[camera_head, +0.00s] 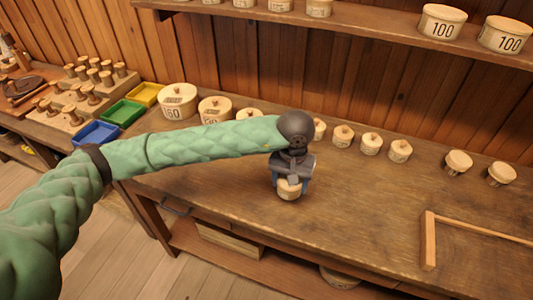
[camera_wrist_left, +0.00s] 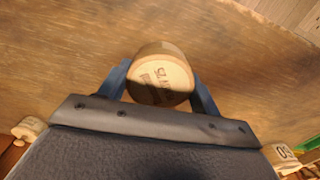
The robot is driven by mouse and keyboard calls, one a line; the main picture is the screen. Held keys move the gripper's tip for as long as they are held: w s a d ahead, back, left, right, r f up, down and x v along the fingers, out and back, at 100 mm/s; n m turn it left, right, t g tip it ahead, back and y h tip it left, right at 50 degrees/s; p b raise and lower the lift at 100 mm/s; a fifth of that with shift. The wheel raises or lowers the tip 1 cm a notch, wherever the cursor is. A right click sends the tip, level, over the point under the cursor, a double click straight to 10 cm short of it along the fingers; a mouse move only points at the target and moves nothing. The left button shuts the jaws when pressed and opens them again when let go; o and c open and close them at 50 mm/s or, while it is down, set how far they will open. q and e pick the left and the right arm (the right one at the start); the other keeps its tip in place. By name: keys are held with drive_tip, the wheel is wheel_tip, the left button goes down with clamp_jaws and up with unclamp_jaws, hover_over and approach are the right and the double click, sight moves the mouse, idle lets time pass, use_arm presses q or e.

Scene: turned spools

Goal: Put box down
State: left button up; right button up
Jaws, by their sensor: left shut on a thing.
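A small round wooden box (camera_head: 289,190) is at my left gripper (camera_head: 290,181), over the front part of the wooden workbench (camera_head: 220,185). In the left wrist view the box (camera_wrist_left: 162,78) shows a pale face with dark lettering, only partly readable. The blue fingers of my left gripper (camera_wrist_left: 161,90) stand on either side of it and are shut on it. The box is at or just above the bench top; I cannot tell if it touches. My right gripper is not in view.
A row of small lidded boxes (camera_head: 371,144) stands along the back of the bench, with larger ones (camera_head: 178,101) at left. A wooden corner frame (camera_head: 428,240) lies at right. Coloured trays (camera_head: 122,112) sit at left. The bench between box and frame is clear.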

use_arm(q)
drive_tip(key=s+d+r+n, duration=0.4)
drive_tip(key=s+d+n, duration=0.1)
drive_tip(key=d, duration=0.2)
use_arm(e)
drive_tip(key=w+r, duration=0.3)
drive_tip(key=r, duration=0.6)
use_arm(q)
drive_tip(key=w+a+f+n+p, duration=0.1)
drive_tip(key=w+a+f, duration=0.1)
drive_tip(key=w+a, duration=0.1)
drive_tip(key=w+a+f+n+p, duration=0.2)
drive_tip(key=w+a, duration=0.1)
drive_tip(key=w+a+f+n+p, duration=0.2)
drive_tip(key=a, duration=0.2)
drive_tip(key=shift+w+a+f, duration=0.1)
drive_tip(key=shift+w+f, duration=0.2)
drive_tip(key=shift+w, duration=0.1)
drive_tip(key=shift+f+p, duration=1.2)
drive_tip(key=shift+f, duration=0.8)
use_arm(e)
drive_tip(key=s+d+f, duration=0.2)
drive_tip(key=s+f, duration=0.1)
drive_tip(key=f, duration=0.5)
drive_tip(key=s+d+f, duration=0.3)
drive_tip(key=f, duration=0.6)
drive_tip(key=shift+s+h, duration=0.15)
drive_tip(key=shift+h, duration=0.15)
